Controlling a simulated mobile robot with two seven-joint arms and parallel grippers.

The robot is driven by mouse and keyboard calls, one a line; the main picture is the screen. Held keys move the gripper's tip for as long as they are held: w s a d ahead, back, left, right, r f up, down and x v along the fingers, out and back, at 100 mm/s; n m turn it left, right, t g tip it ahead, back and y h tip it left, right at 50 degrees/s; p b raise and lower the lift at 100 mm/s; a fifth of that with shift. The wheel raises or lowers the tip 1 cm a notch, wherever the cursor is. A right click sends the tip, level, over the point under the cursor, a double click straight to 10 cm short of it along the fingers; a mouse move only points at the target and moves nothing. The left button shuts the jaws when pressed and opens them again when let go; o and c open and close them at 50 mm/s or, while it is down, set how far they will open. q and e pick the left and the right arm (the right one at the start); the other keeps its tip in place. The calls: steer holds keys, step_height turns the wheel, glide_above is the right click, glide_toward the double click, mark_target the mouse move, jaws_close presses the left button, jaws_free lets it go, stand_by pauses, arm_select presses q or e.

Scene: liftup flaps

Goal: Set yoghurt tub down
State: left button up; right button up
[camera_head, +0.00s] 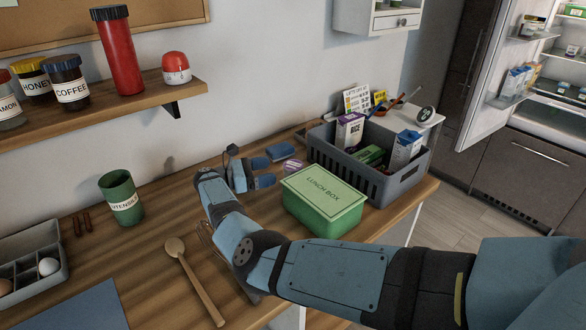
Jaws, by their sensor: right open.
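A small tub with a purple top (292,167), which looks like the yoghurt tub, stands on the wooden counter just behind the green lunch box. My right gripper (268,168) is open, low over the counter, to the left of the tub. Its dark blue fingers point toward the tub. I cannot tell whether a finger touches it. The lower part of the tub is partly hidden by the lunch box and the fingers. My left gripper is not in view.
The green lunch box (323,199) stands right beside the tub, with a grey crate (398,185) of groceries behind it. A wooden spoon (195,282), a green utensils cup (121,198) and an egg tray (41,269) are at left. A shelf (145,100) hangs above.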

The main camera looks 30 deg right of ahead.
mark_target(290, 165)
steer(key=shift+x, duration=0.95)
steer(key=p+x, duration=0.2)
steer(key=x, duration=0.3)
steer(key=shift+d+f, duration=0.1)
steer(key=shift+d, duration=0.25)
steer(key=shift+c, duration=0.3)
steer(key=c, duration=0.8)
steer(key=shift+o, duration=0.2)
